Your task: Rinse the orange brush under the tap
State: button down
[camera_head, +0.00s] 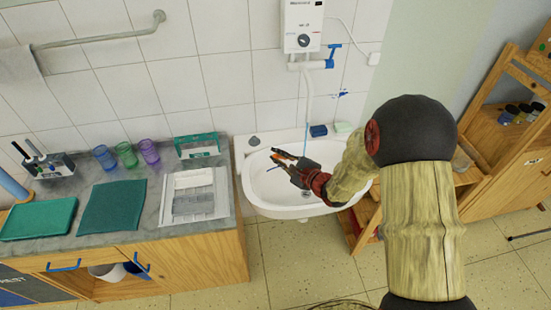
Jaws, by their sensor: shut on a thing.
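The orange brush (283,153) is held in my gripper (284,163), over the white sink basin (262,194). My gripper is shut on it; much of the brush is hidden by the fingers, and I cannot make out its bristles. The tap's white spout (308,92) hangs from the wall heater (303,27), with a blue lever (333,56) at its side. A thin bluish line, which looks like running water (306,138), drops from the spout just right of the gripper. I cannot tell whether it touches the brush.
A blue sponge (319,131) and a pale green bar (343,127) lie on the sink's back rim. Left, the counter (150,208) holds coloured cups (127,155), green cloths (113,206) and a white tray (194,194). A wooden shelf (490,130) stands right.

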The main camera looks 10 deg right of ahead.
jog(key=shift+w+d+p, duration=0.8)
jog(key=shift+w+d, duration=1.35)
jog(key=shift+d, duration=0.1)
jog(key=shift+w+d+f+b, duration=0.1)
jog(key=shift+w+d+b, duration=0.7)
jog(key=shift+w+d, duration=0.5)
jog(key=shift+d, duration=0.05)
jog(key=shift+s+d+b, duration=0.2)
jog(key=shift+s+b, duration=0.05)
jog(key=shift+b, duration=0.1)
jog(key=shift+w+a+b, duration=0.25)
jog(key=shift+b, duration=0.2)
jog(key=shift+s+d+b, duration=0.25)
jog(key=shift+b, duration=0.05)
